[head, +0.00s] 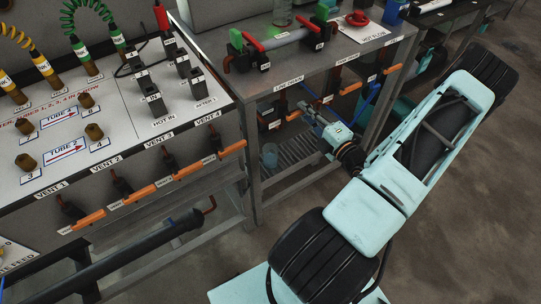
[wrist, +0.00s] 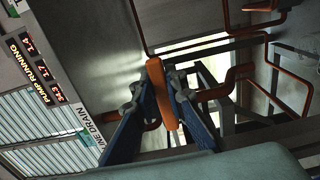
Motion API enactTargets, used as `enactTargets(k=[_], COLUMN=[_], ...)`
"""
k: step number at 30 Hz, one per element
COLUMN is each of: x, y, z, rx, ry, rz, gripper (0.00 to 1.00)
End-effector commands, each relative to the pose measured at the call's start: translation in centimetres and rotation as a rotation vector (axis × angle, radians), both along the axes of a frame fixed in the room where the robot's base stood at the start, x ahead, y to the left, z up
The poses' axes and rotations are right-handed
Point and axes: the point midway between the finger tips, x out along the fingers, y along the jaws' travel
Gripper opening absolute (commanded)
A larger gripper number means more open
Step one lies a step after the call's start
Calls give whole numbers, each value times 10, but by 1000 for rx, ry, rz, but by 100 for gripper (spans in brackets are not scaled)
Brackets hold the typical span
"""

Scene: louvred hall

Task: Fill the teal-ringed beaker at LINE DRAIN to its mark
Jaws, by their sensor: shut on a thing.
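A small bluish see-through beaker (head: 269,155) stands on a slatted shelf below the table edge by the LINE DRAIN label (head: 287,82). Its ring, mark and liquid level are too small to tell. My gripper (head: 308,110) is at the front of that table, to the right of the beaker and higher. In the wrist view my gripper (wrist: 163,98) is shut on an orange valve handle (wrist: 161,92), with a dark blue finger on each side. The LINE DRAIN label also shows there (wrist: 92,150). The beaker is not visible in the wrist view.
Other orange handles (head: 349,89) line the same table front. The VENT bench (head: 150,155) with its orange handles stands to the left. In the wrist view, copper-coloured pipes (wrist: 225,85) run close beside my gripper, and a display (wrist: 40,65) reads PUMP RUNNING. Open floor (head: 450,210) lies right.

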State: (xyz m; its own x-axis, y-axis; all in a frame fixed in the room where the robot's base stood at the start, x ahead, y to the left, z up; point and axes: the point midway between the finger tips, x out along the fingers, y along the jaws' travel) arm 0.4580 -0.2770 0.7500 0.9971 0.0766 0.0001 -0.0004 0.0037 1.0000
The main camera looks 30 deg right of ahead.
Motion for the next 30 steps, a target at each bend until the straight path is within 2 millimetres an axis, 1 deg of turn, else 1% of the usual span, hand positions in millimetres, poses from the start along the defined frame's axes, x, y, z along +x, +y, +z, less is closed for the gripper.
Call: enactTargets(k=[1, 6, 13, 16, 30], x=[-1, -1, 0, -5, -60], y=[4, 3, 1, 0, -5], z=[-3, -3, -1, -1, 0], rx=[9, 3, -1, -1, -1], ry=[9, 6, 2, 2, 2], rz=[9, 6, 4, 1, 0], gripper=[15, 32, 32, 32, 32])
